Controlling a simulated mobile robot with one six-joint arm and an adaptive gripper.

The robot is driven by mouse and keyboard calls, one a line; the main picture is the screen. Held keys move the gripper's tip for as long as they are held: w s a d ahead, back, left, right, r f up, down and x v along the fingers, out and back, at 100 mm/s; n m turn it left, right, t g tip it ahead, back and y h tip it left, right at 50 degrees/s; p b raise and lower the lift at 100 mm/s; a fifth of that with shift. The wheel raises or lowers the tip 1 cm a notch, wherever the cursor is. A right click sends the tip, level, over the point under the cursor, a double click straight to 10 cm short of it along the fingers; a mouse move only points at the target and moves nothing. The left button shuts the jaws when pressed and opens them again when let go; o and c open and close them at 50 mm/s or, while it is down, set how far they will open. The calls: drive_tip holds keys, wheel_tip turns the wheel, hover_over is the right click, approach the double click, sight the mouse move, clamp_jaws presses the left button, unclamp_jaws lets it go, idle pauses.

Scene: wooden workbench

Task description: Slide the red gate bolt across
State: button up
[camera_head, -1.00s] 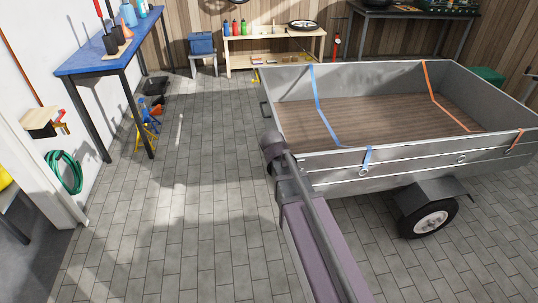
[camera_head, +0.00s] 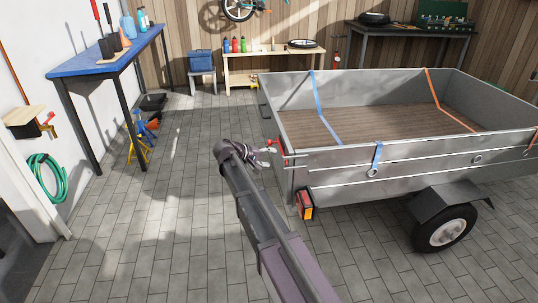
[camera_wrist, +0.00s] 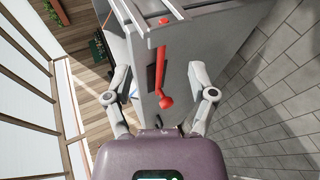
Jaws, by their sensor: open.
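The red gate bolt (camera_head: 274,146) is at the near left corner of the grey metal trailer (camera_head: 400,172). In the wrist view the bolt (camera_wrist: 163,75) shows as a red bar with a rounded knob at its lower end, against the grey trailer panel. My gripper (camera_head: 264,154) is beside that corner, close to the bolt. In the wrist view its two fingers (camera_wrist: 159,80) are spread wide, one on each side of the bolt. Nothing is held between them. I cannot tell how far the fingers are from the bolt in depth.
A red and orange tail lamp (camera_head: 304,204) is below the bolt. Blue (camera_head: 325,112) and orange (camera_head: 438,98) straps lie over the trailer. A blue-topped workbench (camera_head: 115,52) stands at the left. The paved floor between bench and trailer is mostly clear.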

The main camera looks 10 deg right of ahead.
sight(269, 143)
drive_tip(key=w+a+f+n+t+h+b, duration=0.1)
drive_tip(key=w+a+f+t+h+b, duration=0.2)
drive_tip(key=w+a+b, duration=0.7)
drive_tip(key=shift+w+f+n+h, duration=0.3)
drive_tip(key=shift+f+h, duration=0.15)
drive_tip(key=shift+h, duration=0.15)
drive_tip(key=shift+d, duration=0.2)
drive_tip(key=x, duration=1.3)
drive_tip(key=shift+w+d, duration=0.2)
drive_tip(key=shift+w, duration=0.05)
